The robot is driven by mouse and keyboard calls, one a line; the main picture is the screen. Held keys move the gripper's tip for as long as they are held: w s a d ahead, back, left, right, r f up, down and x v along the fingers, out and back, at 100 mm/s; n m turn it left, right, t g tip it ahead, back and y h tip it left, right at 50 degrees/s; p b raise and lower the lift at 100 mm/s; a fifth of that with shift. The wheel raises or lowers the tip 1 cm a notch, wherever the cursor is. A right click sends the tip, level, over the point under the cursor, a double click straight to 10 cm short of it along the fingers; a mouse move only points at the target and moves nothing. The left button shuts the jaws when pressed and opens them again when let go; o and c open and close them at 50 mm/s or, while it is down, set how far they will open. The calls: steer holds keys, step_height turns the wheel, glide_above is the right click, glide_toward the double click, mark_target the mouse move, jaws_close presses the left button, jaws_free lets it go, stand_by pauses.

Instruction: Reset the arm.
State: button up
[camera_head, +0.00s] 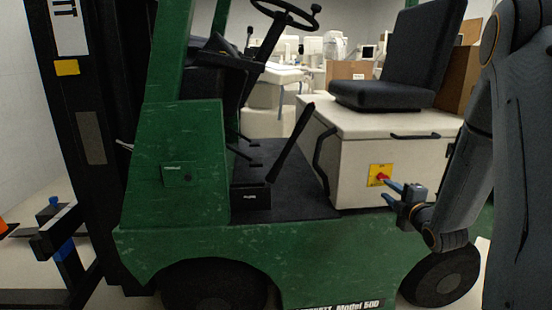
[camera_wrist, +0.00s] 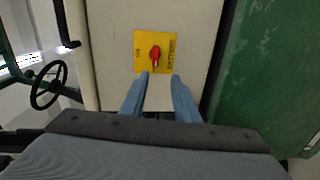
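My gripper (camera_head: 391,194) is at the right in the head view, by the cream side panel of a green forklift (camera_head: 170,180). Its two blue fingers stand apart with nothing between them, also in the wrist view (camera_wrist: 160,76). Just beyond the fingertips is a red rotary switch (camera_wrist: 154,56) on a yellow plate (camera_wrist: 140,42). The switch (camera_head: 382,177) also shows in the head view, slightly left of and above the fingertips. I cannot tell whether the fingers touch the plate. My arm reaches down from the upper right.
The forklift has a black seat (camera_head: 385,90), a steering wheel (camera_head: 285,12) and a black handle (camera_head: 415,136) on the cream box (camera_head: 350,150). Cardboard boxes (camera_head: 350,70) stand behind. A rear wheel (camera_head: 440,278) is below my arm. The mast (camera_head: 80,120) is at left.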

steer(key=s+a+m+g, duration=0.4)
steer(key=s+a, duration=0.1)
steer(key=a, duration=0.3)
steer(key=s+a+m+g, duration=0.4)
steer(key=a, duration=0.5)
steer(key=s+a+r+m+g, duration=0.1)
steer(key=s+a+m+g, duration=0.2)
steer(key=s, duration=0.5)
steer(key=s+a+m+g, duration=0.1)
steer(key=s+a+g, duration=0.1)
steer(key=s+a, duration=0.5)
steer(key=s+a+r+m+g, duration=0.1)
steer(key=s+a+m+g, duration=0.1)
steer(key=s, duration=0.5)
steer(key=s+a+r+m+g, duration=0.1)
steer(key=s+r+g, duration=0.1)
steer(key=s, duration=0.6)
steer(key=d+r+m+p, duration=0.2)
steer(key=d+r+p, duration=0.5)
steer(key=p, duration=0.9)
steer(key=shift+w+d, duration=0.25)
steer(key=shift+d, duration=0.35)
steer(key=shift+r, duration=0.1)
